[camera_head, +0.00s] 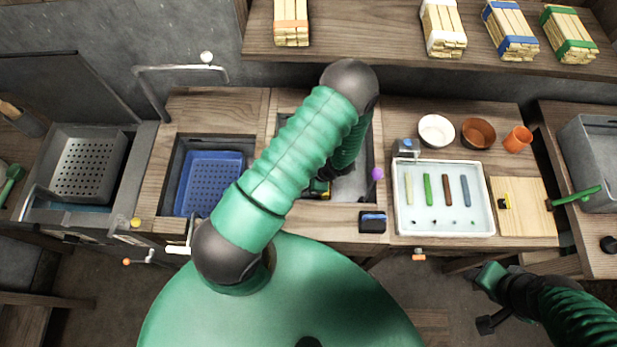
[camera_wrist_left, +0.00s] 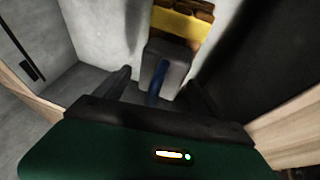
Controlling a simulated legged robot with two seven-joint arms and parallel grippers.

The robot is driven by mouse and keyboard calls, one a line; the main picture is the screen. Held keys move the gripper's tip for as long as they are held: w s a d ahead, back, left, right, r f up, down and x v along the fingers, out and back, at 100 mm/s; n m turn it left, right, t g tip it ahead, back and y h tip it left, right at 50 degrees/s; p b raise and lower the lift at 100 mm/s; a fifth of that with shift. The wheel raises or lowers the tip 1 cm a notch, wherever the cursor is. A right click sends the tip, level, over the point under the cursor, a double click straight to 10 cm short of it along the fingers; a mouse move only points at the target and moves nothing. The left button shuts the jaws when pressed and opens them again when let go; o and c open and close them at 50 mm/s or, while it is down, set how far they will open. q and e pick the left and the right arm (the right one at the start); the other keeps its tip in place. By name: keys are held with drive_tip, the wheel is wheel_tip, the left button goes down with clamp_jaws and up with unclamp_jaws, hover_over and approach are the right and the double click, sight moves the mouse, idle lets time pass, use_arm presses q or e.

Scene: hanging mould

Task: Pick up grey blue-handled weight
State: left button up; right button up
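A grey block with a blue handle, the weight (camera_wrist_left: 165,68), shows in the left wrist view inside a grey-walled recess, against a yellow thing. My left gripper (camera_wrist_left: 158,88) is open, its two dark fingers apart on either side of the blue handle. I cannot tell whether they touch it. In the head view my green left arm reaches into the middle recess and hides the weight and most of the gripper. My right gripper (camera_head: 487,298) is at the lower right, empty, with its fingers apart.
A dark blue-topped block (camera_head: 372,222) sits on the counter's front edge. A white tray (camera_head: 445,228) with coloured sticks lies to its right, with a grey blue-topped item (camera_head: 406,147) behind. A blue basket (camera_head: 209,180) is left of the arm. The recess walls are close.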

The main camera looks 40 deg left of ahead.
use_arm(q)
clamp_jaws()
idle(0.3)
